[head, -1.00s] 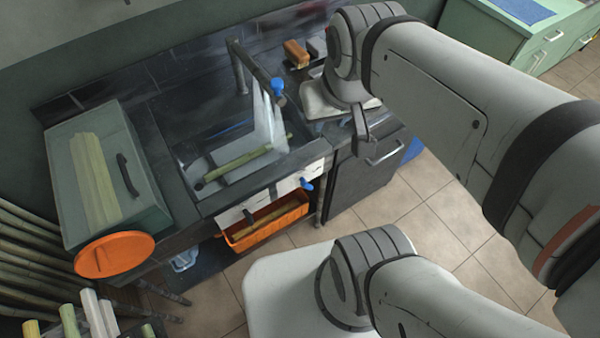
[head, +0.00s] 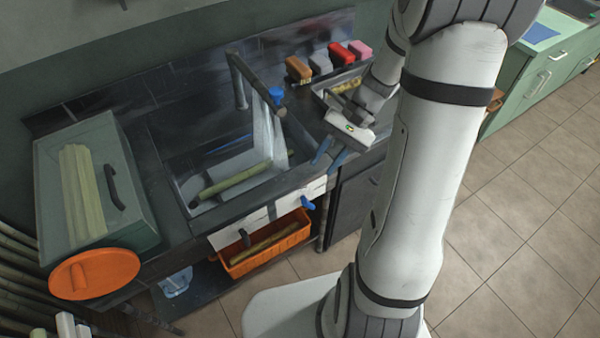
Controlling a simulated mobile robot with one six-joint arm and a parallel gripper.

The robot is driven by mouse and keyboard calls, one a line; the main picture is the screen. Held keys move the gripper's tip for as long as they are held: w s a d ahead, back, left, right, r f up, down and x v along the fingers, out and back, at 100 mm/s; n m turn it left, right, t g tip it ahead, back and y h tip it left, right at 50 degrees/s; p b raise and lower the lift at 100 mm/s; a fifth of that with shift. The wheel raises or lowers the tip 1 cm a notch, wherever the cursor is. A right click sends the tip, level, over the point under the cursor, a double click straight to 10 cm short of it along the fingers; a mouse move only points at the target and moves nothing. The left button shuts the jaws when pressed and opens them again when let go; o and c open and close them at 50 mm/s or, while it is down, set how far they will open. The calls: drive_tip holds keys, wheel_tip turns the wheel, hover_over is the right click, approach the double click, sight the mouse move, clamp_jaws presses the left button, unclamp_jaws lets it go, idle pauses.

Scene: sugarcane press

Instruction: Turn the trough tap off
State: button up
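The trough (head: 192,190) is a dark-edged basin at the picture's middle left. Its tap (head: 240,85) has an upright pipe and a long spout with a blue handle (head: 276,95) near the spout's end. Water (head: 268,135) falls from the spout into the trough, where a green cane piece (head: 232,182) lies. My gripper (head: 329,159) is to the right of and below the blue handle, apart from it, beside the trough's right edge.
Below the trough, a white front panel (head: 230,238) carries another blue handle (head: 307,203) and a dark one. An orange crate (head: 240,268) sits underneath. A green box (head: 140,225) with an orange disc (head: 95,274) stands left. Several coloured blocks (head: 320,63) line the back right.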

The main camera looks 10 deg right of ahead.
drive_tip(key=w+d+f+m+y+b, duration=0.2)
drive_tip(key=f+y, duration=0.1)
drive_tip(key=f, duration=0.4)
drive_tip(key=w+d+f+m+y+b, duration=0.1)
drive_tip(key=w+f+m+y+b, duration=0.15)
drive_tip(key=f, duration=0.45)
drive_tip(key=m+t+y+b, duration=0.3)
drive_tip(key=m+t+y, duration=0.2)
drive_tip(key=m+t, duration=0.2)
approach(309, 204)
drive_tip(key=a, duration=0.1)
drive_tip(key=shift+n, duration=0.25)
drive_tip(key=a, duration=0.2)
drive_tip(key=w+a+p, duration=0.1)
drive_tip(key=a, duration=0.2)
drive_tip(key=a+p, duration=0.1)
drive_tip(key=a, duration=0.2)
drive_tip(key=shift+w, duration=0.4)
